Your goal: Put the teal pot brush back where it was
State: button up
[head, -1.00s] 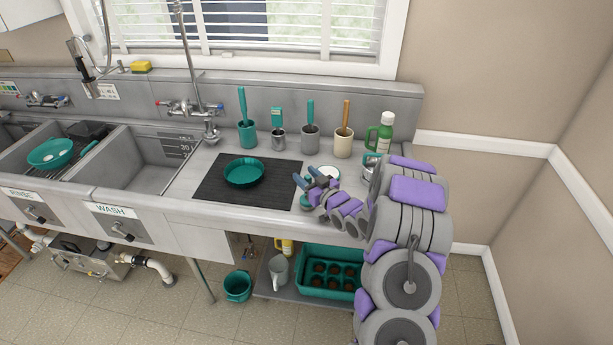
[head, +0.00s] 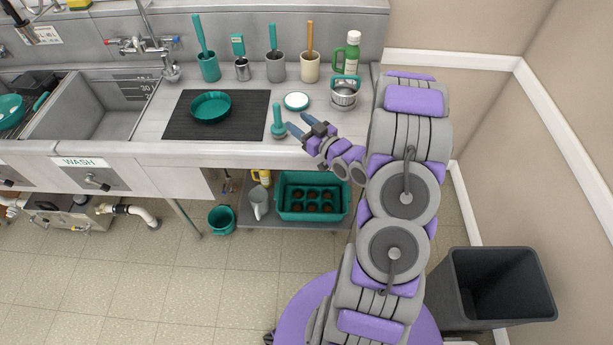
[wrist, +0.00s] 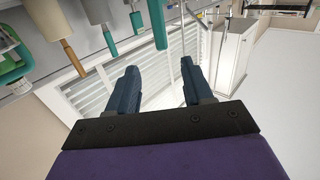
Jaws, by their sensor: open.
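A small teal pot brush (head: 278,122) with an upright handle and round head stands on the steel counter, just right of the black mat. My gripper (head: 300,124) is open and empty, close to the right of the brush, fingers pointing up and left; I cannot tell how far apart they are in depth. In the wrist view the open gripper (wrist: 160,68) has nothing between its fingers, and I cannot make out the brush. Along the back stand a teal cup (head: 209,69), a small metal cup (head: 243,73), a grey cup (head: 276,70) and a cream cup (head: 310,68), each holding a handled tool.
A teal bowl (head: 211,107) sits on the black mat (head: 180,125). A white-topped round dish (head: 296,100), a metal pot (head: 345,92) and a green bottle (head: 350,55) stand at the right. The wash sink (head: 95,105) is left. A dark bin (head: 497,290) stands on the floor.

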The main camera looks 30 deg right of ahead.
jog(key=s+a+r+g+h, duration=0.1)
jog(key=s+a+r+g, duration=0.3)
jog(key=s, duration=0.9)
jog(key=s+a+r+m+g+h, duration=0.1)
jog(key=s+a+r+g, duration=0.4)
jog(key=s+a+g, duration=0.4)
jog(key=s+a+r+m+g+h, duration=0.1)
jog(key=s+a+r+g, duration=0.4)
jog(key=s, duration=1.2)
jog(key=a+g, duration=0.1)
jog(key=a, duration=0.2)
